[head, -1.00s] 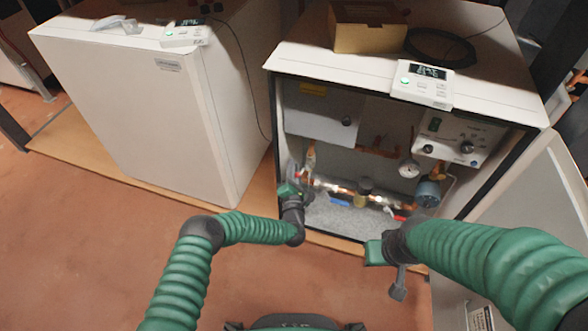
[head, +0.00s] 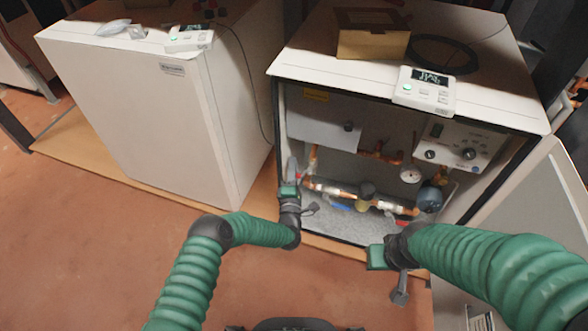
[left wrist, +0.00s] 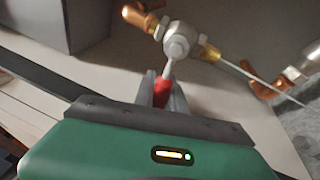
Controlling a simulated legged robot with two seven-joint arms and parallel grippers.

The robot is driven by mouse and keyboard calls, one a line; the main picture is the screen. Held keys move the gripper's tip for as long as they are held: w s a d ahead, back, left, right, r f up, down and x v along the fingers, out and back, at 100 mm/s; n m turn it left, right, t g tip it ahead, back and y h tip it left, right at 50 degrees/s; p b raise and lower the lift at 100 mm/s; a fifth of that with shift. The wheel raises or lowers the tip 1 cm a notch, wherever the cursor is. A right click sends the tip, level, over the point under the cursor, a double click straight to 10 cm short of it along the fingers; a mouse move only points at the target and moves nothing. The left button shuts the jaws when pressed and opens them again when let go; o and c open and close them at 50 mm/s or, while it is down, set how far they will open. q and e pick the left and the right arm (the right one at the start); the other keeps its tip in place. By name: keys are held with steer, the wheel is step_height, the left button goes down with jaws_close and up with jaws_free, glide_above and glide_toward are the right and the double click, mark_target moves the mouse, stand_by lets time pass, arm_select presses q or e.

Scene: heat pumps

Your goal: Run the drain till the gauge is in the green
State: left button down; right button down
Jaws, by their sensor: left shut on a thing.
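The open heat pump cabinet (head: 300,68) stands at right with copper pipework inside. A small round white gauge (head: 410,173) sits on the pipework; its needle and any green band are too small to read. In the left wrist view a metal valve (left wrist: 177,42) has a lever with a red grip (left wrist: 162,92). My left gripper (head: 292,166) is at the cabinet's left inside edge; the wrist view shows its fingers (left wrist: 162,95) shut around the red grip. My right gripper (head: 400,288) hangs in front of the cabinet, away from the pipes; its finger opening is unclear.
A closed white cabinet (head: 140,100) stands at left. A cardboard box (head: 372,45) and a controller (head: 424,90) sit on the open cabinet's top. The cabinet's door (head: 540,220) is swung open at right. The floor (head: 90,240) in front is clear.

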arm_select(q)
steer(key=shift+s+d+r+m+h, duration=0.1)
steer(key=shift+m+h, duration=0.1)
steer(key=shift+m, duration=0.25)
steer(key=shift+s+d+r+m+h, duration=0.1)
steer(key=shift+m+h, duration=0.1)
steer(key=shift+m, duration=0.25)
steer(key=c, duration=1.7)
jaws_free()
steer(key=shift+w, duration=0.1)
steer(key=shift+a+r, duration=0.1)
steer(key=s+f+p, duration=0.1)
steer(key=s+p, duration=0.1)
steer(key=s, duration=0.3)
steer(key=s+f+p, duration=0.1)
steer(key=s+p, duration=0.2)
steer(key=s, duration=0.3)
steer(key=s+a+f+p, duration=0.1)
steer(key=s+p, duration=0.1)
steer(key=s, duration=0.3)
steer(key=shift+s+f, duration=0.2)
steer(key=shift+s, duration=0.1)
